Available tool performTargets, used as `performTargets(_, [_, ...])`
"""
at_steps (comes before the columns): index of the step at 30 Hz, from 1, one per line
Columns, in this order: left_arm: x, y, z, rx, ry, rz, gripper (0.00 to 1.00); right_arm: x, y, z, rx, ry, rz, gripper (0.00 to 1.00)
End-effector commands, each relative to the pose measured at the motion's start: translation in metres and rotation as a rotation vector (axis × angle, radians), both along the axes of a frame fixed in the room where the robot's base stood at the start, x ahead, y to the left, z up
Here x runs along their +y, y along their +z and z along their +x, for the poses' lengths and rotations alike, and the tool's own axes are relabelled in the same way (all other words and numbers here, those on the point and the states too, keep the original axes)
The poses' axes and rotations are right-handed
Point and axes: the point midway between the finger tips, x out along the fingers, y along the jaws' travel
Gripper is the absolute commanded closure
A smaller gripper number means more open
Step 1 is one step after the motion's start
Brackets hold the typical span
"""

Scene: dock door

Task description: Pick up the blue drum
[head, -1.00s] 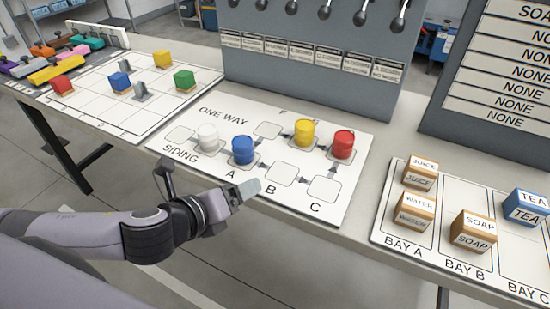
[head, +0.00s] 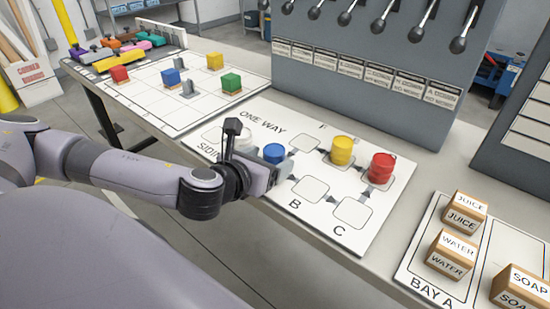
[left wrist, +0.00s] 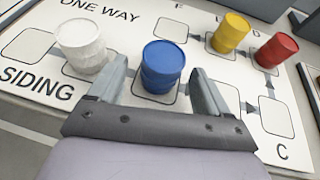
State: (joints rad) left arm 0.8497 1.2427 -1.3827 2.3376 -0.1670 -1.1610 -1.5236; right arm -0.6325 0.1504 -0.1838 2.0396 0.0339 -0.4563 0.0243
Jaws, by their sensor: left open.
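The blue drum (head: 273,153) stands upright on its square of the white ONE WAY board (head: 262,208), partly hidden behind my left gripper in the head view. In the left wrist view the blue drum (left wrist: 163,67) stands between and just beyond the two spread fingers of my left gripper (left wrist: 158,85). The left gripper (head: 268,178) is open and empty, close in front of the drum. I cannot tell whether a finger touches it. My right gripper is not in view.
A white drum (left wrist: 82,46) stands close left of the left finger. A yellow drum (head: 342,150) and a red drum (head: 381,168) stand to the right. A grey panel with levers (head: 370,70) rises behind the board. Labelled boxes, including JUICE (head: 465,212), sit at right.

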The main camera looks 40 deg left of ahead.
Motion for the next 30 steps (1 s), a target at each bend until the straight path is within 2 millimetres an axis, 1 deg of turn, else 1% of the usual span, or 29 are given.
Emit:
performTargets(1, [0.0, -0.001, 0.008, -0.003, -0.001, -0.001, 0.22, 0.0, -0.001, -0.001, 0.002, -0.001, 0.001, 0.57])
performTargets(6, [0.001, -0.009, 0.023, 0.0, -0.001, -0.001, 0.22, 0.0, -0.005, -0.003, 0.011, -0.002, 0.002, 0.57])
performTargets(9, [0.002, -0.01, 0.026, 0.001, 0.0, -0.001, 0.22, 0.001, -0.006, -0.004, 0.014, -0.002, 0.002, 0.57])
performTargets(15, [0.002, -0.01, 0.026, 0.001, -0.001, -0.001, 0.22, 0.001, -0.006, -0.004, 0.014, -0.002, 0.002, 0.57])
performTargets(16, [0.002, -0.01, 0.026, 0.001, -0.001, -0.001, 0.28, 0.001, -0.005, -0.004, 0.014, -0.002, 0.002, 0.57])
performTargets(17, [0.002, -0.01, 0.026, 0.001, -0.001, -0.001, 0.38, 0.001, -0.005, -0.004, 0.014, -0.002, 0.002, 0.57])
performTargets(18, [0.002, -0.01, 0.026, 0.001, -0.001, -0.001, 0.51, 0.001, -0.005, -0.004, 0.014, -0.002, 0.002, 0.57])
performTargets(21, [0.002, -0.01, 0.025, 0.001, 0.0, -0.001, 0.79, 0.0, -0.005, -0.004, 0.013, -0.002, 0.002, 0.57])
performTargets(30, [0.002, -0.008, 0.026, 0.0, 0.0, -0.001, 0.79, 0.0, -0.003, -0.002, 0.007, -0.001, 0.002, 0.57])
